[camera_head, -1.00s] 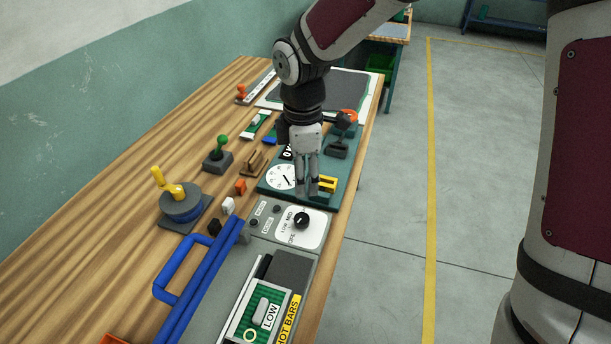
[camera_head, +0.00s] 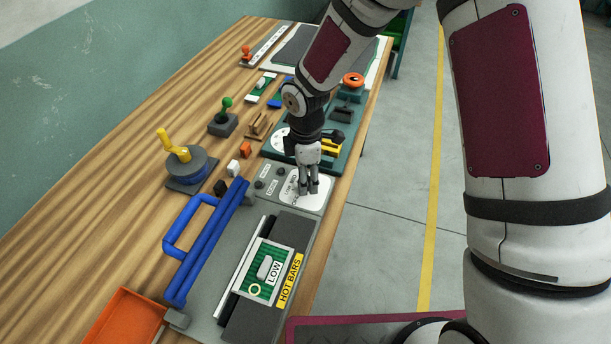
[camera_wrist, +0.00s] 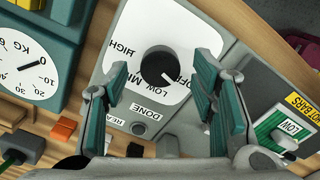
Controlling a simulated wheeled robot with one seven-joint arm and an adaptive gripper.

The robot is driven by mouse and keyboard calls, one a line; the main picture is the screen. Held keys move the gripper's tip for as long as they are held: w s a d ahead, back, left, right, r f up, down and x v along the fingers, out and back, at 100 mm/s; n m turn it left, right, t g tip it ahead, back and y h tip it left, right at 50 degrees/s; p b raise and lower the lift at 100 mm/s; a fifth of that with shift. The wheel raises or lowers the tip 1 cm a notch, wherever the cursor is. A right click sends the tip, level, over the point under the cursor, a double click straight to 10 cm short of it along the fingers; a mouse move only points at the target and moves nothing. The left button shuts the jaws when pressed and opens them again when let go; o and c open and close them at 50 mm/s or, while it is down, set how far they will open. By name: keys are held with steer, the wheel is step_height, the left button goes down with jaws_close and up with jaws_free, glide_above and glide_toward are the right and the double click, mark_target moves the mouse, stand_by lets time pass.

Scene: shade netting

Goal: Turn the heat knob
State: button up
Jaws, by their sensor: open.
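The heat knob (camera_wrist: 159,67) is a round black knob on a white dial plate (camera_wrist: 124,62) marked OFF, LOW, MID and HIGH. In the wrist view it sits between and beyond my open fingers, and its white pointer mark is toward OFF. My gripper (camera_head: 308,190) is over the dial plate in the head view and hides the knob there. In the wrist view my gripper (camera_wrist: 158,98) has its two green-padded fingers spread on either side of the knob. I cannot tell how high the fingertips are above it.
The grey sealer (camera_head: 230,262) has a blue handle (camera_head: 190,245) and a HOT BARS label (camera_head: 289,278). A teal scale (camera_head: 350,150) stands just behind my gripper. An orange tray (camera_head: 125,318) lies at the near left. The left strip of the wooden table is clear.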

steer(key=shift+f, duration=0.45)
steer(key=shift+c, duration=0.2)
steer(key=c, duration=1.1)
steer(key=shift+m, duration=0.3)
steer(key=m, duration=0.9)
